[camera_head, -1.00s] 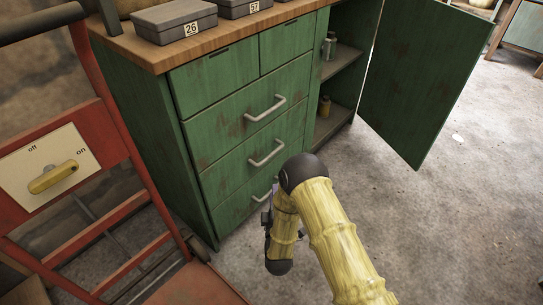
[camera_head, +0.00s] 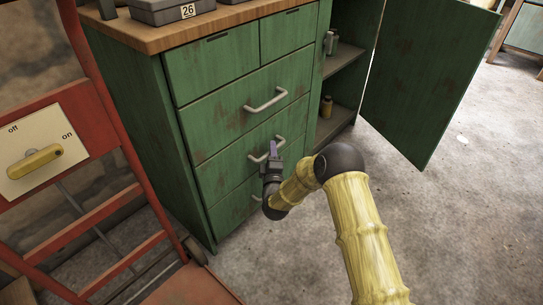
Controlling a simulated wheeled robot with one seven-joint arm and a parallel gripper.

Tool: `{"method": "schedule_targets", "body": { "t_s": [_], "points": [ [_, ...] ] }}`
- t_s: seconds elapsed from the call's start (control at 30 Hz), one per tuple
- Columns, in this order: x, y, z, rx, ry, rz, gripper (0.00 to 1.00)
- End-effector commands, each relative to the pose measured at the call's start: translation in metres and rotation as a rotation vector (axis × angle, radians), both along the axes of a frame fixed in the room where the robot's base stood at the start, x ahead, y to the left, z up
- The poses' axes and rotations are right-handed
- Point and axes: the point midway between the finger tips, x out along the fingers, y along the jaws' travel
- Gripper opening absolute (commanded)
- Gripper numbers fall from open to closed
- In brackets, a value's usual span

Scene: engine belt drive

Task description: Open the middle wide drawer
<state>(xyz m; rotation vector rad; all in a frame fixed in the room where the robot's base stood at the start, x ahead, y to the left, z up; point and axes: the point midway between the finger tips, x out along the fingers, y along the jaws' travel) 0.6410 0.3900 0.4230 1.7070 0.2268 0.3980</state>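The green cabinet has three wide drawers stacked below two small ones. The middle wide drawer (camera_head: 222,170) is closed, its front in line with the drawers around it. Its pale bar handle (camera_head: 257,157) is partly covered by my gripper (camera_head: 273,148). My gripper is at the right part of this handle, with purple-grey fingertips pointing up and toward the drawer front. I cannot tell whether the fingers touch the handle, are around it or stop short of it. The finger gap is too small to see.
The top wide drawer (camera_head: 220,117) and bottom wide drawer (camera_head: 232,212) are closed. A cabinet door (camera_head: 425,80) stands open at the right. A red frame with an off/on switch panel (camera_head: 38,150) stands at the left. Bare floor lies to the right.

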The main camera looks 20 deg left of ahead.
Motion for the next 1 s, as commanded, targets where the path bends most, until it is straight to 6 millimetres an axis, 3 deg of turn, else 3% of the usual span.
{"method": "schedule_targets", "body": {
  "t_s": [0.33, 0.53, 1.0],
  "points": [
    [0.005, 0.003, 0.002, 0.001, 0.000, 0.002, 0.36],
    [0.005, 0.003, 0.002, 0.000, 0.001, 0.002, 0.00],
    [0.002, -0.008, 0.003, -0.001, 0.002, 0.003, 0.00]
  ]
}}
